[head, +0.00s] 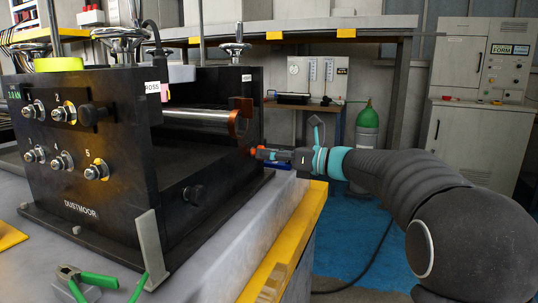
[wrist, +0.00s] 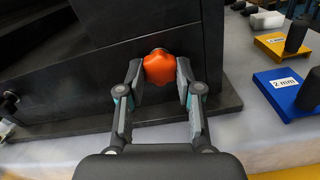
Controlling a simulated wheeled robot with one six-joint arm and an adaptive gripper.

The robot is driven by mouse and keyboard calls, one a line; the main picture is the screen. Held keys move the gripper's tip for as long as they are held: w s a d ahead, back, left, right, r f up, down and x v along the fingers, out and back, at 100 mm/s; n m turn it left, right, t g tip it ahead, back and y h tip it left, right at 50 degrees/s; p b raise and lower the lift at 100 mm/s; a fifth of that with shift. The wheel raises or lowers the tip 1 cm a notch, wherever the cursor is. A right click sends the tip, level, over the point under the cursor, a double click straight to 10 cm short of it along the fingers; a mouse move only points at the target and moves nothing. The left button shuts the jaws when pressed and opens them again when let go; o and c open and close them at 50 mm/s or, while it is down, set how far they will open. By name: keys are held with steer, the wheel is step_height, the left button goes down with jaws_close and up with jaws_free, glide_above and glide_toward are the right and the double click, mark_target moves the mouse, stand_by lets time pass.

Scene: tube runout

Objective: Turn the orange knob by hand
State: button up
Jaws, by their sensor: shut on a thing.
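The orange knob (wrist: 159,67) sits on the dark side face of the black machine and shows between my fingers in the wrist view. My gripper (wrist: 160,80) is shut on it, one finger on each side. In the head view my gripper (head: 268,154) reaches in from the right to the machine's right side. Only a small orange part of the knob (head: 253,152) shows there, at the fingertips. The black machine (head: 110,207) stands on the grey bench and carries numbered bolts on its front.
Green-handled pliers (head: 95,278) lie at the bench's front. In the wrist view, a blue block marked 2 mm (wrist: 285,95) and a yellow block (wrist: 270,44) lie to the right of the machine.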

steer(key=o, duration=0.9)
steer(key=shift+d, duration=0.1)
steer(key=shift+v, duration=0.9)
